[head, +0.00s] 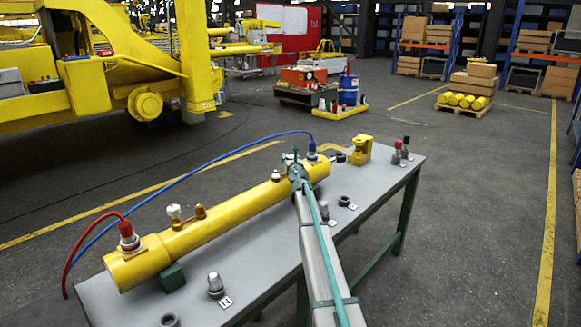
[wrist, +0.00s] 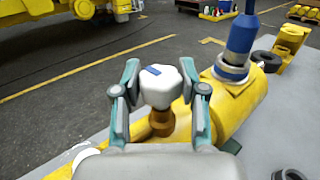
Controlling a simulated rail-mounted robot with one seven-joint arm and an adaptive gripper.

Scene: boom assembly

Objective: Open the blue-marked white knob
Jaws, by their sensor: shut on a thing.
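The white knob (wrist: 160,88) with a blue mark on top sits upright on a brass stem (wrist: 161,122) on the yellow cylinder (head: 222,213). My gripper (wrist: 160,72) is around the knob, one finger on each side, shut on it. In the head view my gripper (head: 296,170) is at the right part of the cylinder, by the blue hose fitting, and largely covers the marked knob. Another white knob (head: 174,212) stands further left on the cylinder, clear of the gripper.
A blue fitting (wrist: 240,38) stands close right of the gripper. A blue hose (head: 200,167) arches behind the cylinder; a red hose (head: 82,240) is at its left end. The grey table (head: 265,258) also holds a yellow bracket (head: 360,150) and loose dark rings.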

